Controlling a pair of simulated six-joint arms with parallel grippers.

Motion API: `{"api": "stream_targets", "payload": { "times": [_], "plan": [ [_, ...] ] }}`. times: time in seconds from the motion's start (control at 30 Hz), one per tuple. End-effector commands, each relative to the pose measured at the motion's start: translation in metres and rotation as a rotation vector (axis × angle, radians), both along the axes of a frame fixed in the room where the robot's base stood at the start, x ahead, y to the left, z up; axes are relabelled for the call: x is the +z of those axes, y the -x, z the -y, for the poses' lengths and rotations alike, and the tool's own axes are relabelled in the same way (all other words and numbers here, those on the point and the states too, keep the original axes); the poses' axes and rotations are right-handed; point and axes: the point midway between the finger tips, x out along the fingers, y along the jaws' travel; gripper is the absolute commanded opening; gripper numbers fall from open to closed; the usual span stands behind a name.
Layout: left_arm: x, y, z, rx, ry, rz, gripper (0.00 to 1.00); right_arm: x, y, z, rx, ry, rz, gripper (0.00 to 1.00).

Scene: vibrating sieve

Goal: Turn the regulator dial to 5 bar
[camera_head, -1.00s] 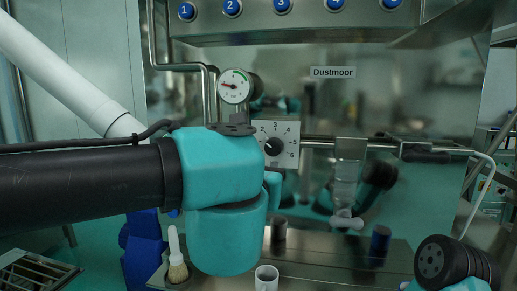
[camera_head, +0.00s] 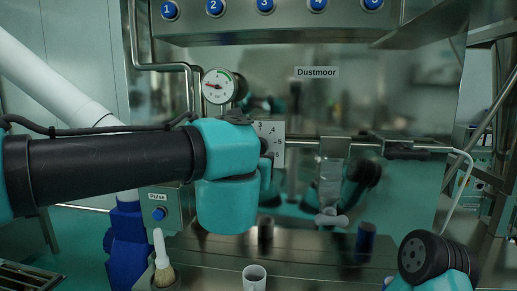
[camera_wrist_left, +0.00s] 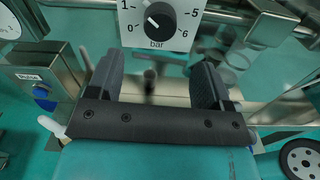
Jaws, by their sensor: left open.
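The regulator dial is a black round knob (camera_wrist_left: 157,20) on a white plate (camera_wrist_left: 180,38) marked 0, 1, 5, 6 and "bar" in the left wrist view. A white pointer mark on the knob lies on its lower left, toward the 0 side. In the head view the plate (camera_head: 275,150) is partly hidden by my left wrist, which covers most of the knob. My left gripper (camera_wrist_left: 156,78) is open and empty, its fingers below the knob in the left wrist view and apart from it. My right gripper is out of frame.
A round gauge (camera_head: 218,86) with a red needle pointing left is above my left wrist. A Pulse button box (camera_head: 172,212), a brush (camera_head: 161,255) and a white cup (camera_head: 254,278) are below. A metal clamp fitting (camera_head: 333,180) hangs to the right on a pipe.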

Motion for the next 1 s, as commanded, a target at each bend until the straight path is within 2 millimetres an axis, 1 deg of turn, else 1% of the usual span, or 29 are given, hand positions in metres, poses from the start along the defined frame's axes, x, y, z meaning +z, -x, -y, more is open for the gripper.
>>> {"api": "stream_targets", "payload": {
  "times": [0.03, 0.1, 0.4, 0.5, 0.6, 0.7, 1.0],
  "plan": [
    [-0.001, -0.010, 0.001, 0.002, -0.001, -0.002, 0.73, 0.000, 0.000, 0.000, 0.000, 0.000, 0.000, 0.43],
    [-0.001, -0.022, 0.003, 0.002, -0.001, -0.001, 0.73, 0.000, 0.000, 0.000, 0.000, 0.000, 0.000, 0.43],
    [-0.001, -0.072, 0.011, 0.002, -0.001, -0.001, 0.73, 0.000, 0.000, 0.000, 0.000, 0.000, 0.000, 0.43],
    [0.000, -0.085, 0.013, 0.001, 0.000, 0.000, 0.73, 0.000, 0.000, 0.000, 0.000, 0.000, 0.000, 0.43],
    [0.000, -0.095, 0.014, 0.001, 0.000, 0.000, 0.73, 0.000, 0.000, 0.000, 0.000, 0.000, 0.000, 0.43],
    [0.000, -0.100, 0.015, 0.000, 0.000, 0.000, 0.73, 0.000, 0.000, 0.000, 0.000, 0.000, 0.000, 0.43],
    [0.000, -0.101, 0.015, 0.000, -0.001, 0.000, 0.73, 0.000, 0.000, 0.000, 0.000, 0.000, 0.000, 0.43]
  ]
}}
